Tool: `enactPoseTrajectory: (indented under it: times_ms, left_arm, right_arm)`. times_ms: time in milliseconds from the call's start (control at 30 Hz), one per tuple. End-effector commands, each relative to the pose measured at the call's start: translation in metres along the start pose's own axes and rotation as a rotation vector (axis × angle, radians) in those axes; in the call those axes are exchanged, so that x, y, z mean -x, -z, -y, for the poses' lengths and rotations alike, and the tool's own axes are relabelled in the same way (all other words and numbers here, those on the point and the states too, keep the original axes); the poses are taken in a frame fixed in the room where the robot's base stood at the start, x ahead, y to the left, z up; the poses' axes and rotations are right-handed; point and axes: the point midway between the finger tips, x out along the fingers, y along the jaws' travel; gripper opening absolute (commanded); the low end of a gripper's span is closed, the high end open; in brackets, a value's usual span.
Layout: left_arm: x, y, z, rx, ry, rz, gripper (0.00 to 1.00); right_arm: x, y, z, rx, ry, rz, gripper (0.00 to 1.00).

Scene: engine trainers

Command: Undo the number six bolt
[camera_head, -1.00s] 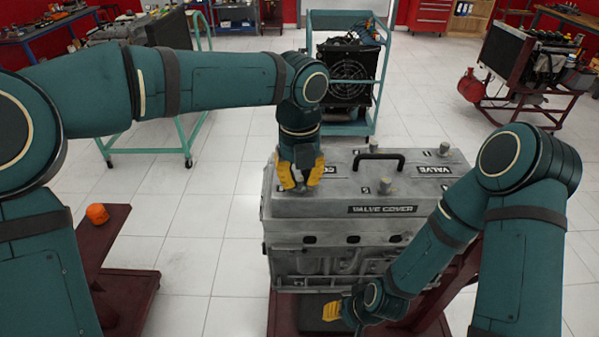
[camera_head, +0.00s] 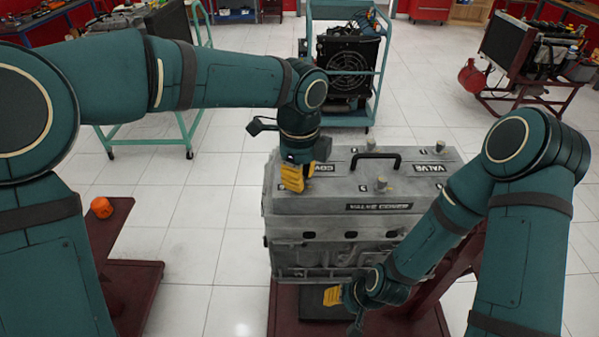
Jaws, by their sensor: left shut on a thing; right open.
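The grey engine block (camera_head: 330,245) with its valve cover (camera_head: 335,190) stands in front of me. Bolt heads stand up from the cover: one near the front middle (camera_head: 381,184), one at the back middle (camera_head: 370,146) and one at the back right (camera_head: 440,147). My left gripper (camera_head: 294,184) points down at the left end of the cover and is shut on a bolt that its yellow fingers hide. The small numbers on the cover are too small to read, so I cannot tell which is number six. My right gripper (camera_head: 334,297) is open and empty, low before the engine's front.
A black handle (camera_head: 376,160) arches over the middle of the cover. The engine rests on a dark red stand (camera_head: 285,310). An orange object (camera_head: 102,207) sits on another red stand at left. A teal cart (camera_head: 345,118) with a radiator stands behind.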

Motion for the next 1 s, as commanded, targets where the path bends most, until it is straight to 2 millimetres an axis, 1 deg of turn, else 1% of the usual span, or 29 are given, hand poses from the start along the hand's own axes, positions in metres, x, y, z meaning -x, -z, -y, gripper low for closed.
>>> enactPoseTrajectory:
  times_ms: [333, 1000]
  left_arm:
    - [0.0008, 0.0, 0.0002, 0.33, 0.002, 0.0, 0.0]
    - [0.0006, 0.0003, 0.0003, 0.965, 0.002, -0.001, 0.0]
  right_arm:
    - [0.0041, 0.0005, 0.0014, 0.0, 0.001, 0.0, 0.47]
    - [0.0048, 0.0007, 0.0016, 0.0, 0.001, 0.0, 0.47]
